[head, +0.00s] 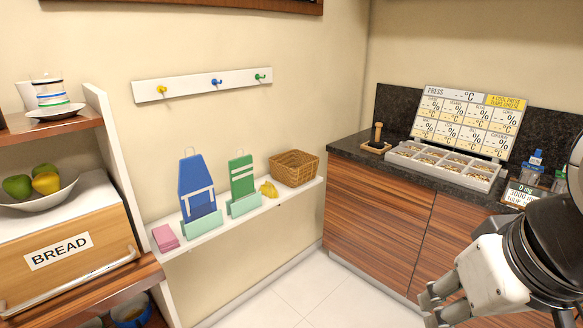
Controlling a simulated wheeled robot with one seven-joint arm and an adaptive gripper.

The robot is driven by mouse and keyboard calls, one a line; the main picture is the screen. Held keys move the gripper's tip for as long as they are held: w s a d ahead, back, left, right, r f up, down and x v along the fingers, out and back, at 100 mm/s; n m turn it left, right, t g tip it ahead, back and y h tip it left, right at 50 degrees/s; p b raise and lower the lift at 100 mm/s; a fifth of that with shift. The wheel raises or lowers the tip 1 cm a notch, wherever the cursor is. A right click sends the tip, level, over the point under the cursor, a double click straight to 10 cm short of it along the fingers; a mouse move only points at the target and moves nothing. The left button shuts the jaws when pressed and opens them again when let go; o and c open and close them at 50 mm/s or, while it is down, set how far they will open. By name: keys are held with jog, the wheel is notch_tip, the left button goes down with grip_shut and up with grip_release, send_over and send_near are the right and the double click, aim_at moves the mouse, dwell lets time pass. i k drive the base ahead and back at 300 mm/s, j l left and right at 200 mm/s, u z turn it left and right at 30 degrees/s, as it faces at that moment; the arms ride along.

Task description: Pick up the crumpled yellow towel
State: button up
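The crumpled yellow towel (268,189) is a small yellow heap on the white wall shelf (240,216), between the green item in its mint stand and the wicker basket. My gripper (431,307) is at the lower right, in front of the wood-grain cabinet, well apart from the towel. Its two fingers look spread with a gap between them, and nothing shows in it.
On the shelf are a pink stack (165,237), a blue item (197,186), a green item (242,177) and a wicker basket (295,167). A hook rail (190,86) hangs above. The tiled floor (310,285) below is clear. A dark counter carries a divided tray (446,166).

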aim_at(268, 189)
jog(key=i+z, duration=0.1)
jog(key=i, duration=1)
jog(key=i+u, duration=0.5)
jog(key=i+l+u, duration=0.25)
jog(key=u, duration=0.25)
jog(key=i+l+u, duration=0.45)
jog(key=k+j, duration=0.1)
